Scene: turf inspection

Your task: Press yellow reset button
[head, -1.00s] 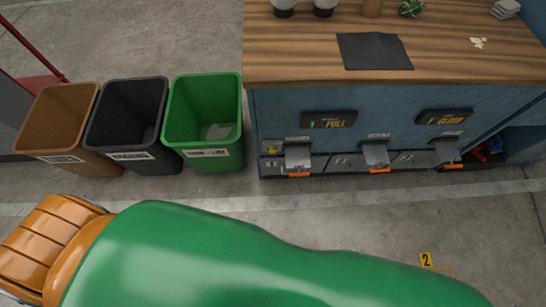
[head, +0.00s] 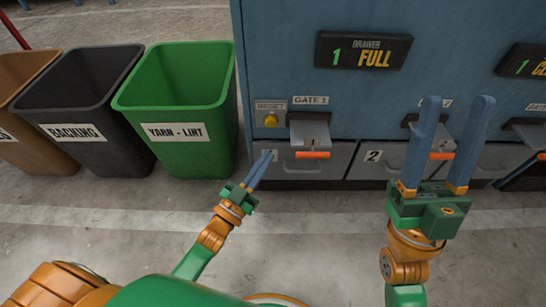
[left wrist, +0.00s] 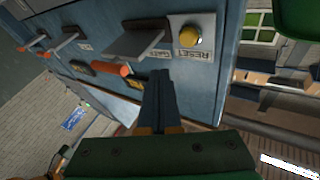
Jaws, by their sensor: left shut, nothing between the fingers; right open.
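The yellow reset button (head: 270,120) sits under a RESET label on the blue cabinet front, left of the GATE 1 label. In the left wrist view the button (left wrist: 190,38) is up and to the right of my shut fingers. My left gripper (head: 267,154) is shut and empty, its tips below the button in the head view and apart from it in the wrist view. It also shows in the left wrist view (left wrist: 160,75). My right gripper (head: 457,100) is open and empty, in front of the cabinet further right.
A green YARN-LINT bin (head: 185,105) stands left of the cabinet, with a black BACKING bin (head: 75,95) and a brown bin (head: 15,80) beyond. Grey gate levers with orange tips (head: 312,155) stick out right of the button, above drawers (head: 310,172).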

